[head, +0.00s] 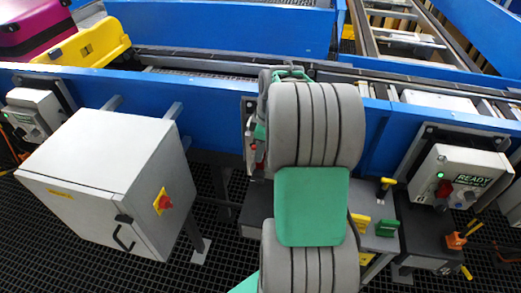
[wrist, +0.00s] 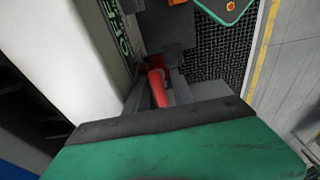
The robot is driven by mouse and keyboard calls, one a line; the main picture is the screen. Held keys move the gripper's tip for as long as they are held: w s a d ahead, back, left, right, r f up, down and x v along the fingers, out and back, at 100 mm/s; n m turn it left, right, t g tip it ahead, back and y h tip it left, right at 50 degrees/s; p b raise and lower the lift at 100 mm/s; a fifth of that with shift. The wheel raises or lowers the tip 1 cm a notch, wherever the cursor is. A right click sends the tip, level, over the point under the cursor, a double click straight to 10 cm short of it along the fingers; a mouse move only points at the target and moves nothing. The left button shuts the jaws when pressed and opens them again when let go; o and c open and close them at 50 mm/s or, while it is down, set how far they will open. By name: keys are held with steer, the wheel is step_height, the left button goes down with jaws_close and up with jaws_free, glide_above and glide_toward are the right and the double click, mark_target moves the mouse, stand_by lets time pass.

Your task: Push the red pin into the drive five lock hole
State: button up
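The red pin (wrist: 158,88) shows in the wrist view as a short tilted red rod among grey metal parts, below a dark grey block. I cannot tell whether it sits in a hole. My gripper (wrist: 165,125) shows as a broad green body with a dark front edge across the bottom of the wrist view, close to the pin. In the head view my arm hides the gripper and most of the middle drive.
A drive box labelled READY (head: 460,178) is on the right with a green lamp. A grey cabinet (head: 88,170) with a red switch (head: 163,202) stands at left. The blue conveyor rail (head: 210,103) runs behind.

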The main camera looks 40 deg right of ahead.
steer(key=shift+w+r, duration=0.1)
steer(key=r, duration=0.5)
steer(key=s+d+r, duration=0.1)
steer(key=r, duration=0.1)
steer(key=shift+r, duration=0.35)
steer(key=shift+a+f, duration=0.1)
